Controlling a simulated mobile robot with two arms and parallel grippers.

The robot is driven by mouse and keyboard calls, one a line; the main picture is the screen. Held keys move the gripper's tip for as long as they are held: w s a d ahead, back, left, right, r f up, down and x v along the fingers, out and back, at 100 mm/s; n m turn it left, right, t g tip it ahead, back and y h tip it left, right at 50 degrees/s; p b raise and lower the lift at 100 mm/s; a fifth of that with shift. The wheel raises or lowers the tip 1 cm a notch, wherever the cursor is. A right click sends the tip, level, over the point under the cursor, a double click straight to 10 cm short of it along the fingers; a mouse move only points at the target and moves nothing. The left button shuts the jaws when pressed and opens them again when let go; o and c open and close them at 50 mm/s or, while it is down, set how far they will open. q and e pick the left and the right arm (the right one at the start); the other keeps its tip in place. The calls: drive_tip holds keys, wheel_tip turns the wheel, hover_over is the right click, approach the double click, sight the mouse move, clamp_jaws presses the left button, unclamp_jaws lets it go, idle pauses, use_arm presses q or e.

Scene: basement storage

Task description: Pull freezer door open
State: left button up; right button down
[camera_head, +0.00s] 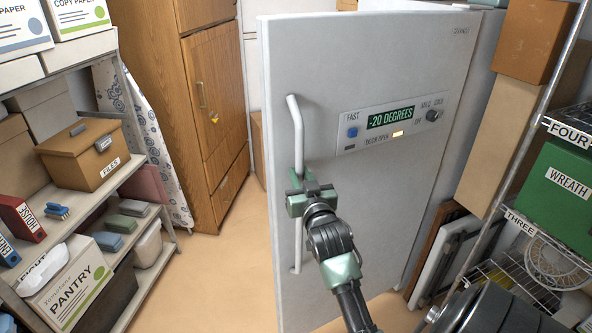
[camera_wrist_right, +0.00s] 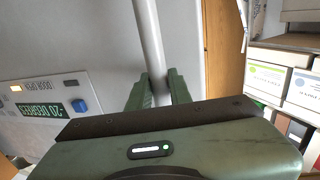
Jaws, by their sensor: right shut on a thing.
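The freezer door (camera_head: 370,210) is a pale grey upright panel in the middle of the head view. Its long vertical white handle (camera_head: 297,130) runs along the left side. My right gripper (camera_head: 302,188) is shut on the handle around its middle. In the right wrist view, the handle (camera_wrist_right: 150,40) passes between the green fingers of my right gripper (camera_wrist_right: 160,88). The control panel (camera_head: 400,118) reads -20 DEGREES, and an amber light glows by the words DOOR OPEN. I cannot tell how wide any gap at the door is. My left gripper is not in view.
A wooden cabinet (camera_head: 215,100) stands behind on the left. A shelf (camera_head: 150,180) with boxes and bins lines the left side. A wire rack (camera_head: 515,270) and leaning frames (camera_head: 440,250) crowd the right. Bare floor (camera_head: 225,270) lies left of the door.

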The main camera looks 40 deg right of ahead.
idle(0.3)
drive_tip(key=c, duration=1.3)
unclamp_jaws()
drive_tip(key=shift+d, duration=0.1)
drive_tip(key=b+v, duration=0.2)
drive_tip(key=v, duration=0.4)
drive_tip(key=shift+s+f+b, duration=0.2)
drive_tip(key=shift+s+b, duration=0.1)
drive_tip(key=shift+s, duration=0.05)
drive_tip(key=shift+s+a+r, duration=0.1)
drive_tip(key=shift+s+a, duration=0.35)
drive_tip(key=shift+s, duration=0.05)
